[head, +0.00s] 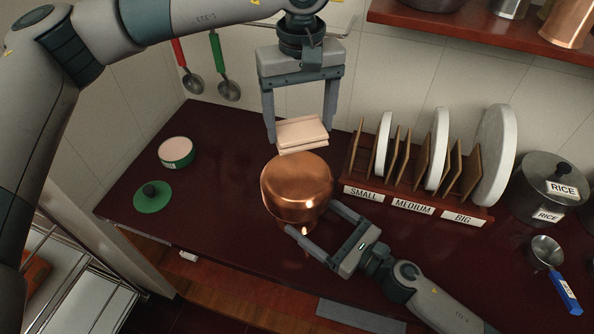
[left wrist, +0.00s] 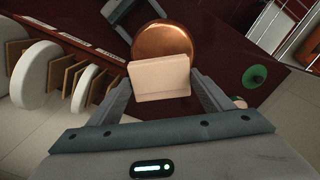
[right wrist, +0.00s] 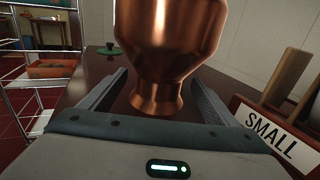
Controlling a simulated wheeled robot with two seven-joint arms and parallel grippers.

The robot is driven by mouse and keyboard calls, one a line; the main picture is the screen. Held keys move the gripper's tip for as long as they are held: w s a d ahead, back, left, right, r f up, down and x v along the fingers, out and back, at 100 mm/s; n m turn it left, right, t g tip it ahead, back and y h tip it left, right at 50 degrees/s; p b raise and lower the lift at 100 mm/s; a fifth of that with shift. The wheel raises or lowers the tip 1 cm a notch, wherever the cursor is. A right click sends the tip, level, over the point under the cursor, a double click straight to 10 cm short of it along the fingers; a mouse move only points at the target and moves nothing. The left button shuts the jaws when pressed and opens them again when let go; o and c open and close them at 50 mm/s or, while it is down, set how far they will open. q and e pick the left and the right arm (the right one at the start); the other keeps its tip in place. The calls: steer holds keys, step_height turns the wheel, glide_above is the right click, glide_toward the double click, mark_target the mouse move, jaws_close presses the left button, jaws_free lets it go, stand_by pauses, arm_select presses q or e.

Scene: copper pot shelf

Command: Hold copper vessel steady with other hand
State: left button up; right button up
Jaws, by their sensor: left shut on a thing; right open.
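The block hides part of the vessel in the left wrist view.
A rack labelled small, medium and big (head: 412,206) with white discs stands right of the vessel. A rice pot (head: 553,180) and measuring cup (head: 547,252) are farther right. The counter between is clear.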

steer(key=v, duration=0.9)
steer(key=shift+s+d, duration=0.2)
steer(key=shift+d, duration=0.1)
arm_select(q)
steer(key=shift+r, duration=0.2)
arm_select(e)
steer(key=shift+r, duration=0.2)
